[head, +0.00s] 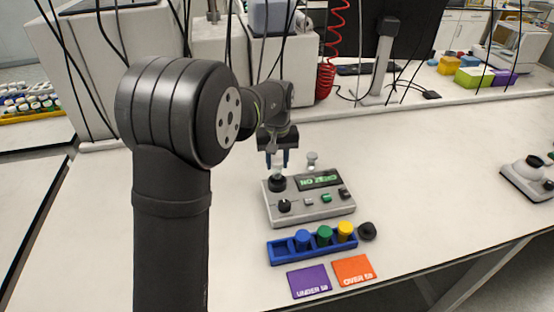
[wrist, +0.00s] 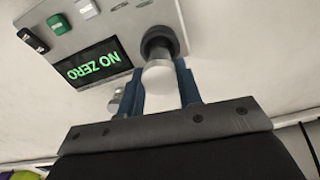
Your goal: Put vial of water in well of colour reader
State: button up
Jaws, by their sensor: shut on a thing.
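The colour reader (head: 330,207) is a grey box on the bench, with a dark knob, several buttons and a green-lit display that reads "NO ZERO" in the wrist view (wrist: 92,64). Its round black well (head: 277,184) is at the back left; it also shows in the wrist view (wrist: 160,40). My gripper (head: 278,160) points down over the well with blue fingers, shut on a clear vial with a pale cap (wrist: 158,76). The vial is in line with the well; I cannot tell whether its base is inside. A second clear vial (head: 312,161) stands behind the reader.
A blue rack (head: 287,252) with blue, green and yellow capped vials stands in front of the reader, a black cap (head: 367,231) beside it. Purple (head: 309,281) and orange (head: 354,270) cards lie nearer.

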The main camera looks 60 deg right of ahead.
aim_at(277, 170)
dwell(0.4)
jog(key=shift+f, duration=1.7)
jog(key=shift+f, duration=0.3)
jog(key=o, duration=1.5)
jog(key=shift+r, duration=3.5)
jog(key=shift+f, duration=0.1)
